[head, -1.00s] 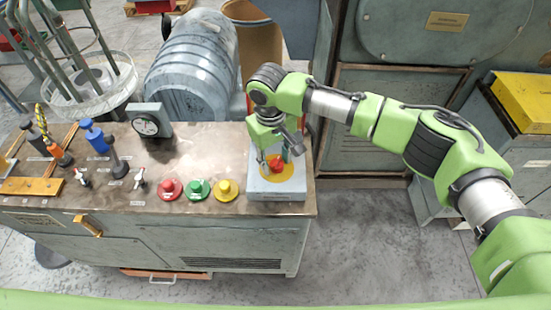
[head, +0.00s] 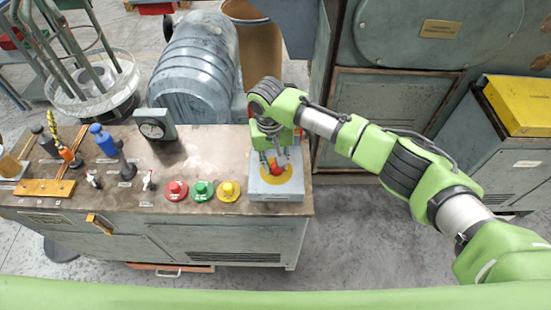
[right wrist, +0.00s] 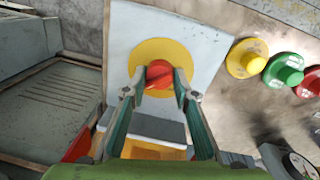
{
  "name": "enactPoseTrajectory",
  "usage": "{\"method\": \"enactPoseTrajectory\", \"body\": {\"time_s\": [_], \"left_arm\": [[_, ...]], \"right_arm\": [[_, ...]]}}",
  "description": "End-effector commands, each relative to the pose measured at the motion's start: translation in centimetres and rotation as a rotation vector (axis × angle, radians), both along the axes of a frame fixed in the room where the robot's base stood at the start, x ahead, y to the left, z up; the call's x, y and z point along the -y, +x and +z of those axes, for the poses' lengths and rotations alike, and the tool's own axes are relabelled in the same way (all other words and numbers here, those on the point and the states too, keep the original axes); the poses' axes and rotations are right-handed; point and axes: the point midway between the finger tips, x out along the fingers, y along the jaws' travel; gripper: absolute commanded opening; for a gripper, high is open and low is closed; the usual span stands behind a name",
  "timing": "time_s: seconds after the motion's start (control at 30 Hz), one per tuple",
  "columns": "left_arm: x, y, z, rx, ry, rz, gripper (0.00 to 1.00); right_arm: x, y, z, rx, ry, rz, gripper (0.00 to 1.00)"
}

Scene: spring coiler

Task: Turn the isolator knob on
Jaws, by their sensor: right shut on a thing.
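The isolator knob (head: 276,166) is red and sits on a yellow disc (head: 293,181) on a grey box (head: 277,193) at the right end of the console. In the right wrist view the knob (right wrist: 159,74) shows between my fingers, with the yellow disc (right wrist: 152,48) around it. My right gripper (head: 276,164) comes down on the knob from above. In the right wrist view its fingertips (right wrist: 160,84) are shut on the knob, one on each side. My left gripper is in neither view.
Red (head: 175,190), green (head: 202,190) and yellow (head: 229,190) push buttons stand in a row left of the box. A round gauge (head: 153,128) and several levers stand farther left on the console (head: 205,160). A large cabinet (head: 385,105) stands behind on the right.

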Motion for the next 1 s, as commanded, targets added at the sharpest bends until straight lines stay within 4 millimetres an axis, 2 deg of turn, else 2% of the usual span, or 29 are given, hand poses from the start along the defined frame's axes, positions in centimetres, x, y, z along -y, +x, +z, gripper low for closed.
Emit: {"method": "enactPoseTrajectory", "body": {"time_s": [0.23, 0.27, 0.3, 0.33, 0.73, 1.0], "left_arm": [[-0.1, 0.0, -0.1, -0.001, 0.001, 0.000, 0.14], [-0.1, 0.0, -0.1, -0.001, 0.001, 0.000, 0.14], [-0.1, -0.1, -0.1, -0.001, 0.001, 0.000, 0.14], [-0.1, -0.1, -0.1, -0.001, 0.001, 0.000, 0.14], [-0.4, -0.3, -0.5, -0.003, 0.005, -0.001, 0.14], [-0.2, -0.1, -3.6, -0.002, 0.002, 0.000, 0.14]], "right_arm": [[0.0, 0.1, 0.0, 0.002, 0.000, -0.002, 0.05], [0.0, 0.1, 0.0, 0.002, 0.000, -0.002, 0.32], [0.0, 0.1, 0.0, 0.003, 0.001, -0.002, 0.42], [0.0, 0.1, 0.0, 0.002, 0.000, -0.002, 0.43], [0.0, 0.1, -0.1, 0.003, 0.000, 0.015, 0.43], [0.1, 0.2, -0.6, 0.007, -0.002, 0.181, 0.43]]}}
